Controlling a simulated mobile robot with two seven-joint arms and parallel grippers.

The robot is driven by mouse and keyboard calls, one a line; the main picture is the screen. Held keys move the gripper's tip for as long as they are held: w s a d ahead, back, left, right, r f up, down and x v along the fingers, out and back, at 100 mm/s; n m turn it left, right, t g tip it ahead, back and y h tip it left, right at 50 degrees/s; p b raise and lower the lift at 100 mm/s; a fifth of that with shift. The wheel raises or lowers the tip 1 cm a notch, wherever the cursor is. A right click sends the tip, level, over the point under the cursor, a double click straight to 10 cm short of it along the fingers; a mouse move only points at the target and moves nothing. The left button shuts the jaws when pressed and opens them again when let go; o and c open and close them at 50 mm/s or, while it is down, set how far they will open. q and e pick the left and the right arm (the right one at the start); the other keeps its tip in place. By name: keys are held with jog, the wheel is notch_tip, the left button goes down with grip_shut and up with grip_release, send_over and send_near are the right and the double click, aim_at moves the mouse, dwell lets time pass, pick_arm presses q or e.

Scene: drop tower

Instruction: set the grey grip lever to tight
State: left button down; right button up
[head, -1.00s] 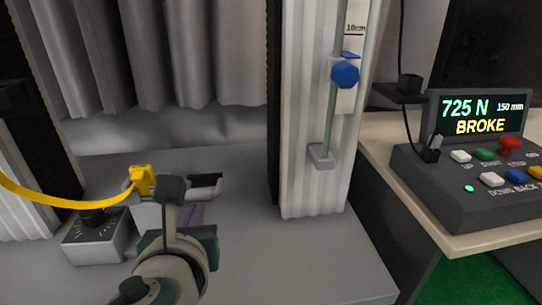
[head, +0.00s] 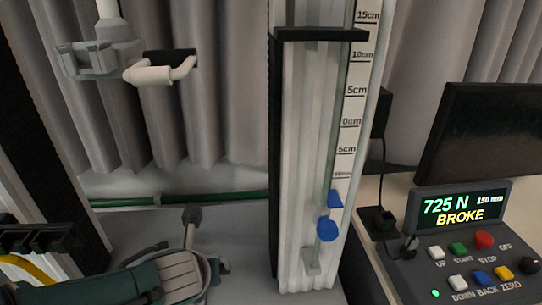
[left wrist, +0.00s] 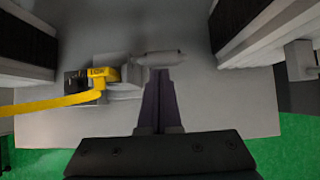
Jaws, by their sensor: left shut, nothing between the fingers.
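In the head view, a light grey U-shaped lever (head: 160,74) with a black bar along its top sticks out at the upper left, beside a grey grip block (head: 88,60). I cannot tell its setting. My left gripper (left wrist: 158,75) is shut and empty in the left wrist view, its dark fingers together over the grey base. A pale grey rounded part (left wrist: 163,58) lies just beyond the fingertips; I cannot tell whether they touch. A yellow part (left wrist: 104,75) sits left of the fingers. In the head view my left arm hides the fingers. My right gripper is not in view.
A ribbed column with a scale (head: 350,120) and blue knobs (head: 327,230) stands right of centre. Further right, a control box (head: 475,265) has several buttons, its display (head: 462,208) reading 725 N, 150 mm, BROKE. A yellow strap (left wrist: 50,105) runs left of my gripper.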

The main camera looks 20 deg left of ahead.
pick_arm(q)
jog(key=shift+w+a+r, duration=0.3)
jog(key=shift+w+a, duration=0.1)
jog(key=shift+w, duration=0.2)
jog(key=shift+w+a+r, duration=0.3)
jog(key=shift+w+a, duration=0.1)
jog(key=shift+w, duration=0.25)
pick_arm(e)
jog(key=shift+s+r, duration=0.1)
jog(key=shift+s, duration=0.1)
pick_arm(q)
jog(key=shift+a, duration=0.2)
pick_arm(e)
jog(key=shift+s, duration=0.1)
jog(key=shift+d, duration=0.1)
